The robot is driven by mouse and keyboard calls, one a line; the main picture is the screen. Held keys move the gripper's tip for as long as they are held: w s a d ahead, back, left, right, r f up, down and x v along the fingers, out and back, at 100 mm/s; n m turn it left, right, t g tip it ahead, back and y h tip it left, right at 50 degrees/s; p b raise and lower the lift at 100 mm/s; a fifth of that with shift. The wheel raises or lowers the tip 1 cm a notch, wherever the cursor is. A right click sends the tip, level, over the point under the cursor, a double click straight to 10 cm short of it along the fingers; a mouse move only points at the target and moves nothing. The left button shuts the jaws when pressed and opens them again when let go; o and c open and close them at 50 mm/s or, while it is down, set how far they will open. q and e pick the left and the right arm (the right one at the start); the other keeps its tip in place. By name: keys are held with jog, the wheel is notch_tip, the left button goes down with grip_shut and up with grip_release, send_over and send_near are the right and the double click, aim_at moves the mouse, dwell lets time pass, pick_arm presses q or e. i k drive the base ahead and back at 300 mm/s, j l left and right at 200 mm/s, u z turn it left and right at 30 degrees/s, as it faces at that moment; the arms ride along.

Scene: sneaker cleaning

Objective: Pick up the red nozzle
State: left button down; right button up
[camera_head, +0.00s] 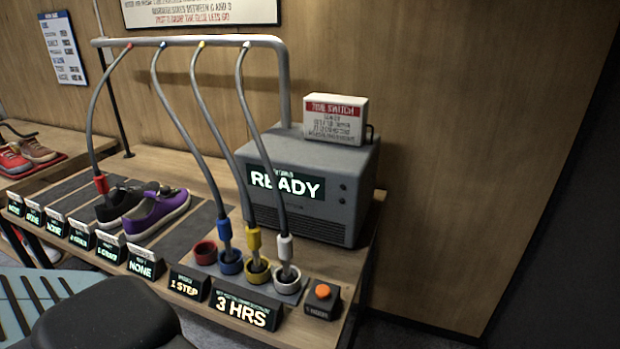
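The red nozzle (101,185) hangs at the end of a grey hose at the left of the bench, just above or at the dark shoe (118,207); I cannot tell if its tip is inside the shoe. The red holder (204,252) stands empty. The blue nozzle (225,234), yellow nozzle (254,241) and white nozzle (285,248) stand upright in their holders to its right. Neither of my grippers shows in this view.
A purple shoe (158,213) lies beside the dark one. The grey machine (318,193) reads READY. Display signs, including 3 HRS (243,310), line the front edge. An orange button (323,291) sits at the right corner. An overhead rail (190,41) carries the hoses.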

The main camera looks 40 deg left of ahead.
aim_at(102, 183)
jog(key=u, duration=2.4)
jog(key=z, duration=0.9)
jog(key=j+z, duration=0.35)
jog(key=i+j+z, duration=0.1)
jog(key=z, duration=0.25)
jog(key=j+z, duration=0.55)
jog(key=j, duration=0.2)
jog(key=k+j+z, duration=0.25)
jog(key=j, duration=0.2)
jog(key=j+z, duration=0.2)
jog(key=j, duration=0.25)
jog(key=k+j+z, duration=0.25)
jog(key=j, duration=0.15)
jog(key=i+j, duration=0.05)
